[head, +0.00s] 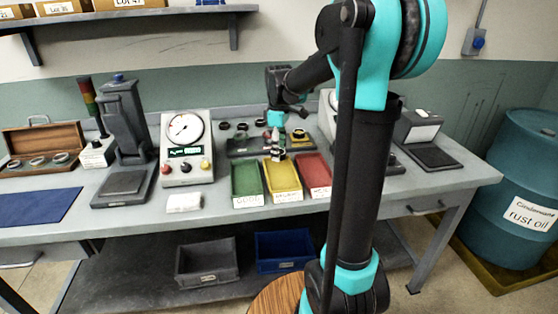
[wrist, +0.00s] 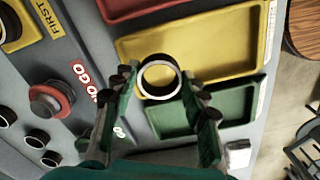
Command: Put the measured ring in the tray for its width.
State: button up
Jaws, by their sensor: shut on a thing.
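My gripper (wrist: 158,84) is shut on a dark ring (wrist: 143,79) with a pale inner face, held between its fingertips in the wrist view. In that view the ring overlaps the lower left part of the yellow tray (wrist: 125,47), close to the green tray (wrist: 258,92); its height above them is hard to judge. The red tray (wrist: 150,14) is at the top. In the head view the gripper (head: 277,152) hangs at the back of the yellow tray (head: 283,184), between the green tray (head: 247,186) and the red tray (head: 312,180).
A dial gauge (head: 187,140) with a small green display stands left of the trays; its reading is unclear.

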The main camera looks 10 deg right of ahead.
aim_at(279, 168)
jog(key=shift+f, duration=2.05)
jog(key=shift+f, duration=0.15)
jog(key=o, duration=1)
jog(key=shift+o, duration=0.2)
notch_tip(279, 168, up, 12)
